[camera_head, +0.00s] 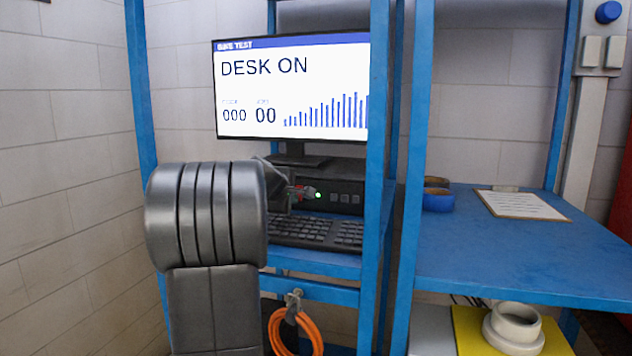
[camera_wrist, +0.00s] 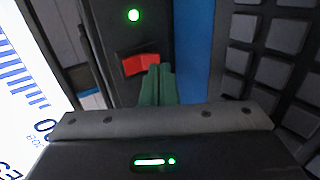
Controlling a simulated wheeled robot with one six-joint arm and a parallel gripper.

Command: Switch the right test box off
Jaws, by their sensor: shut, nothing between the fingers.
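A black test box (camera_head: 345,186) stands on the shelf under the monitor, with a lit green lamp (camera_head: 318,195) on its front. Its red rocker switch (camera_wrist: 141,64) shows in the wrist view, below the lit green lamp (camera_wrist: 133,15). In the head view my gripper partly hides the switch. My gripper (camera_wrist: 157,70) is shut and empty, and its green fingertips overlap the lower right edge of the red switch in the wrist view. I cannot tell whether they touch it. The monitor (camera_head: 290,90) above reads "DESK ON".
A keyboard (camera_head: 315,231) lies in front of the box. Blue rack posts (camera_head: 376,150) stand to the right. A blue bench (camera_head: 490,260) holds a clipboard (camera_head: 522,205) and a blue bowl (camera_head: 438,200). An orange cable (camera_head: 293,333) hangs below the shelf.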

